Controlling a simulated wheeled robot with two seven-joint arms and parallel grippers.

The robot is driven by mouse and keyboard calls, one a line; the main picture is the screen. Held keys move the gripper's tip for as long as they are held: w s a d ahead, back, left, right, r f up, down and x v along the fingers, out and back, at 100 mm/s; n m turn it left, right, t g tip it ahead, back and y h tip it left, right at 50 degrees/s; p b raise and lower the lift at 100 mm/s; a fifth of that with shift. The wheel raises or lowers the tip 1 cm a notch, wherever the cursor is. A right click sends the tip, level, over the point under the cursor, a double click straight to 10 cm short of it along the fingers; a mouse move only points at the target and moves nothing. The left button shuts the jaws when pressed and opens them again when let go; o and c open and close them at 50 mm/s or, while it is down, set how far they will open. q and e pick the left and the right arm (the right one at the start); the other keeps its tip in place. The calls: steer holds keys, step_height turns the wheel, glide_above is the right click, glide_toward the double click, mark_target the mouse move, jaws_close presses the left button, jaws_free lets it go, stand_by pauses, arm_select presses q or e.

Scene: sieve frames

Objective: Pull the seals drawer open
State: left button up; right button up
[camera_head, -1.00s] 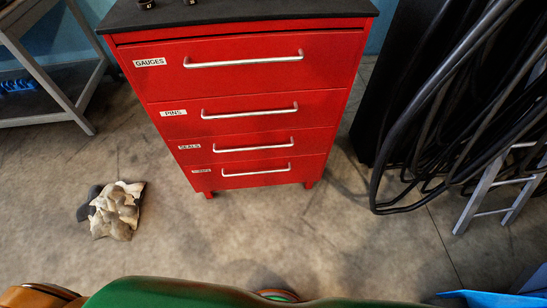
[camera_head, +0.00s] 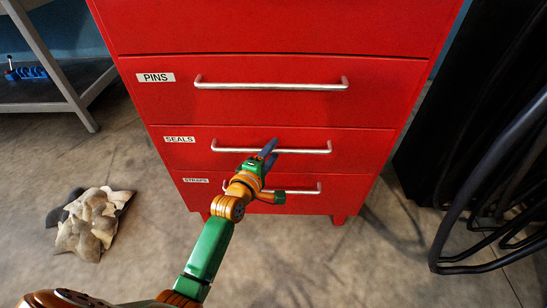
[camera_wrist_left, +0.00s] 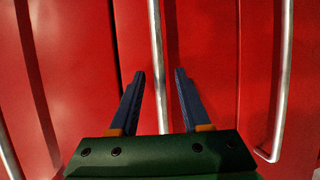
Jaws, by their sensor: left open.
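The seals drawer (camera_head: 362,142) is a red front in the cabinet, flush and shut, with a white SEALS label (camera_head: 179,139). Its silver bar handle (camera_head: 308,151) runs across the front. My left gripper (camera_head: 269,149) is open at the middle of this handle, its dark fingers partly covering the bar. In the left wrist view the fingers (camera_wrist_left: 160,71) are spread on either side of the handle bar (camera_wrist_left: 156,40), with gaps on both sides. How deep the bar sits between them is hard to tell. My right gripper is not in view.
The pins drawer (camera_head: 240,106) is above and the straps drawer (camera_head: 345,190) below, both shut with similar handles. A heap of rags (camera_head: 92,222) lies on the floor at left. A grey shelf (camera_head: 75,98) stands at left, black hoses (camera_head: 490,215) hang at right.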

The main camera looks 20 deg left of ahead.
arm_select(q)
steer(key=shift+w+d+f, duration=0.1)
steer(key=shift+w, duration=0.45)
jaws_close()
stand_by(1.0)
